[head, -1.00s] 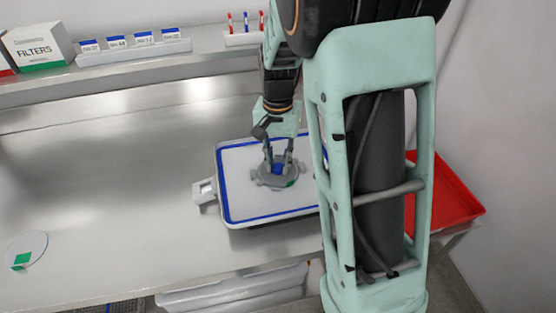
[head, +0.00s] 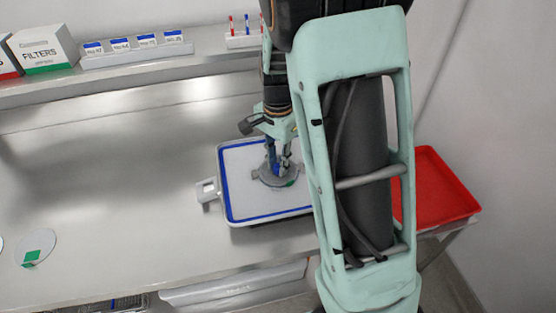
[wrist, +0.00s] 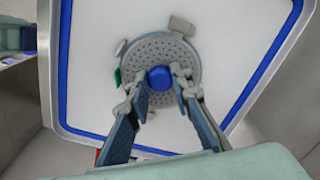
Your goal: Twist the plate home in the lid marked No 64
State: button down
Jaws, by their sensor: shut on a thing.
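The plate (wrist: 158,52) is a round grey disc with many small holes and a blue knob (wrist: 160,78) at its middle. It lies on a white lid (head: 240,190) with a blue border, and grey lugs show at its edge in the wrist view. A green mark (wrist: 117,76) shows at its left edge there. My gripper (wrist: 161,84) is shut on the blue knob from above; in the head view it also stands over the plate (head: 275,178). I cannot read a number on the lid.
A red tray (head: 440,185) stands at the right, behind my arm. A shelf at the back holds a FILTERS box (head: 45,48), several blue-topped label cards (head: 120,45) and pens (head: 240,24). A clear disc with a green mark (head: 36,248) lies at the left; the bench between is free.

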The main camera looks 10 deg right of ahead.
dwell(0.4)
jog(key=c, duration=1.7)
grip_release()
jog(key=shift+o, duration=0.8)
jog(key=o, duration=0.4)
jog(key=shift+r, duration=0.15)
jog(key=shift+r+p, duration=2.9)
jog(key=shift+r, duration=0.45)
